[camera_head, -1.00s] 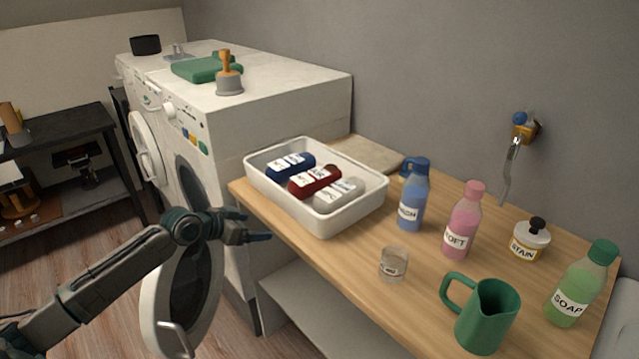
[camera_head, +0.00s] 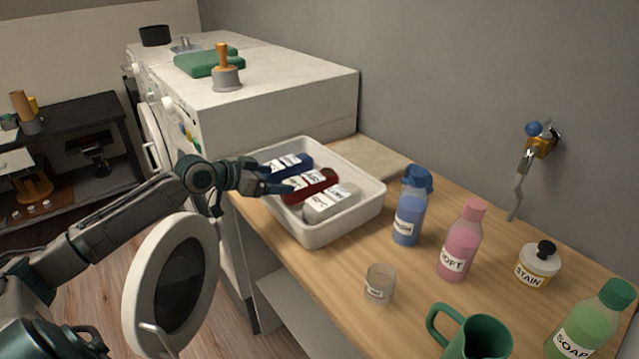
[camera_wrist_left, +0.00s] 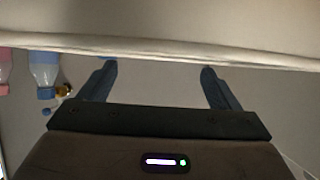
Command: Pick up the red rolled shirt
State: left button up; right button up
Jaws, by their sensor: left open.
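The red rolled shirt (camera_head: 318,183) lies in the white tray (camera_head: 318,235), between a dark blue roll (camera_head: 293,161) and a light grey roll (camera_head: 331,204). My left gripper (camera_head: 278,177) is open and empty at the left side of the tray, with its fingers over the rim. They point at the rolls and cover part of the blue and red ones; I cannot tell if they touch. In the left wrist view, the open fingers (camera_wrist_left: 158,80) show with nothing between them, below a pale edge that I cannot identify for sure. My right gripper is not in view.
The tray stands on a wooden counter (camera_head: 335,272). To its right are a blue bottle (camera_head: 410,210), a pink bottle (camera_head: 460,243), a glass (camera_head: 379,284) and a green jug (camera_head: 478,340). A washing machine (camera_head: 290,85) stands behind; an open round door (camera_head: 172,285) is below my arm.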

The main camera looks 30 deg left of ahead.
aim_at(305, 180)
pick_arm(q)
jog(key=shift+w+d, duration=0.1)
jog(key=shift+w, duration=0.2)
jog(key=shift+x, duration=0.9)
jog(key=shift+p+x, duration=0.55)
jog(key=shift+x, duration=0.95)
jog(key=shift+w+d+f+p, duration=0.2)
jog(key=shift+w+p, duration=0.1)
jog(key=shift+w, duration=0.05)
jog(key=p+x, duration=0.1)
jog(key=x, duration=0.3)
jog(key=shift+w+f, duration=0.1)
jog(key=shift+w, duration=0.1)
jog(key=c, duration=1.2)
